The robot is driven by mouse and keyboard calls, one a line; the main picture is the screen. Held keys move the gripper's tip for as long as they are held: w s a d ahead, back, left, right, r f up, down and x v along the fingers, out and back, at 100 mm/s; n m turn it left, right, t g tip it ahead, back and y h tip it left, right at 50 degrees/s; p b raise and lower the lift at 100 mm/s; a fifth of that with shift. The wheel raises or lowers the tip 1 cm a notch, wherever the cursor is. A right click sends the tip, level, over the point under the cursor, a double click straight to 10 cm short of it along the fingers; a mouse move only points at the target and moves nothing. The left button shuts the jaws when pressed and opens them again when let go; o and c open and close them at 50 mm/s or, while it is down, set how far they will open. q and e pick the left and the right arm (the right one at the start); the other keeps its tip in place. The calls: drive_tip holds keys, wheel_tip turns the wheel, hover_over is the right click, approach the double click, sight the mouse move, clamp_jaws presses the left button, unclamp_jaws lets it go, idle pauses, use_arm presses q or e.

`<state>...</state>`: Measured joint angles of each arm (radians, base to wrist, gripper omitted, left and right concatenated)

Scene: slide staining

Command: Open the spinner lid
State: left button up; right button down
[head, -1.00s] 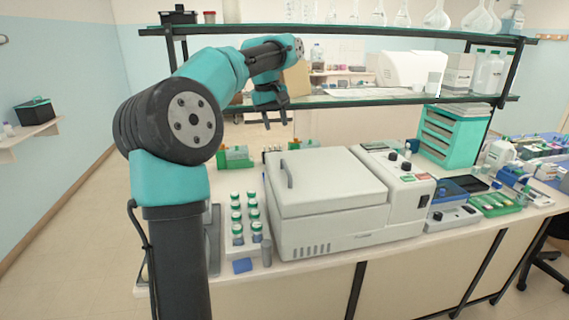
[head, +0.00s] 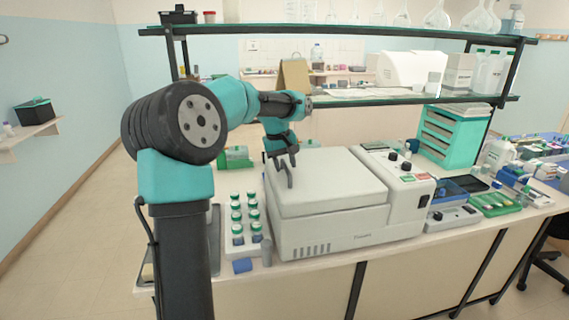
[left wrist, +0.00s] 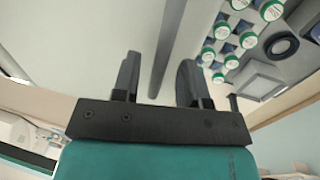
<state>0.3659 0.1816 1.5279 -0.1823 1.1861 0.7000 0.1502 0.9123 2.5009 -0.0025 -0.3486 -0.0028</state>
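The spinner (head: 340,232) is a white box in the middle of the bench, and its lid (head: 330,182) is down. A grey bar handle (head: 288,178) stands near the lid's left side. My left gripper (head: 281,161) is over the handle, pointing down. In the left wrist view, the left gripper (left wrist: 160,65) is open, with the handle (left wrist: 168,45) running between its two fingers. I see a gap on each side of the bar, so the fingers appear not to grip it. My right gripper is not in view.
A rack of green-capped vials (head: 237,238) stands left of the spinner; it shows in the left wrist view too. A control panel (head: 406,178) with knobs is on the right. A glass shelf (head: 340,99) crosses above the bench's back.

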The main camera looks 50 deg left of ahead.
use_arm(q)
drive_tip(key=shift+c, duration=0.3)
clamp_jaws()
idle(0.3)
